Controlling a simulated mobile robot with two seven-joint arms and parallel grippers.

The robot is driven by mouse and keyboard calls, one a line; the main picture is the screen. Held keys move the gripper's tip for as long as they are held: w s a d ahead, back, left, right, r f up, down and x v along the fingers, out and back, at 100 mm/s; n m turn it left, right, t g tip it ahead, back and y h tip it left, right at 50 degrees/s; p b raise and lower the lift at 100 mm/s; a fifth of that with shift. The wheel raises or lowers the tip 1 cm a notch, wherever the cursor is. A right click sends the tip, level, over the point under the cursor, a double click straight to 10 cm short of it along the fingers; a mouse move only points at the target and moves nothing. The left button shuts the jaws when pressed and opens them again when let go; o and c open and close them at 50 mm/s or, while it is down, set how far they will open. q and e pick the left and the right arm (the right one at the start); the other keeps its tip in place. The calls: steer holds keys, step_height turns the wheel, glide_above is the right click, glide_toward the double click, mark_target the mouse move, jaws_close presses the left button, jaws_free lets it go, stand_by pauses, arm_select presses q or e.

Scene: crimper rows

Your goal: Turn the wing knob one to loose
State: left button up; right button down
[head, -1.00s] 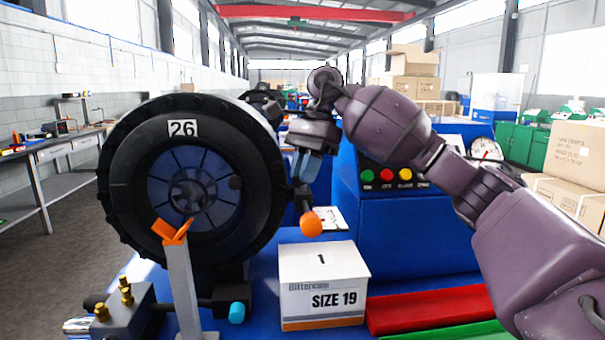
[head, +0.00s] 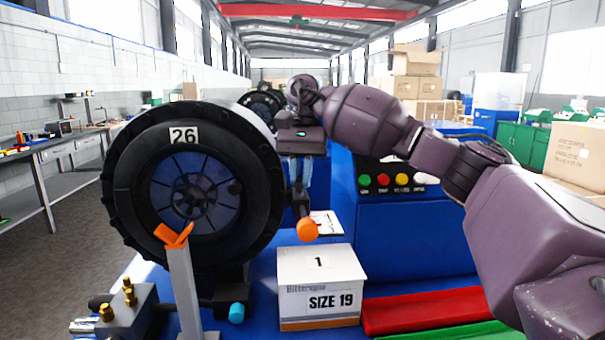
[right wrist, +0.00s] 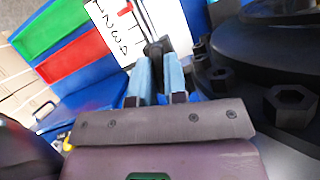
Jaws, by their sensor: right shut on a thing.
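My right gripper (head: 299,183) reaches down beside the big black crimper head (head: 118,195) marked 26. In the right wrist view its two blue fingers (right wrist: 158,72) are shut on a small dark part, which looks like the wing knob (right wrist: 155,48). I cannot read the knob's setting. My left gripper is out of view.
A lever with an orange ball (head: 307,230) stands close below the gripper. A white SIZE 19 box (head: 320,285) is in front. A blue control box with coloured buttons (head: 400,180) stands right. Red and green trays (head: 425,308) lie at the lower right.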

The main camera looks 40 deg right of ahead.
steer(key=shift+r, duration=0.1)
stand_by(0.3)
steer(key=c, duration=1.2)
jaws_free()
steer(key=shift+o, duration=0.2)
steer(key=shift+w+d+r, duration=0.1)
steer(key=shift+d+r, duration=0.05)
steer(key=shift+r, duration=0.3)
steer(key=p+v, duration=0.4)
steer(key=v, duration=0.5)
steer(key=shift+r, duration=0.35)
steer(key=shift+w, duration=0.15)
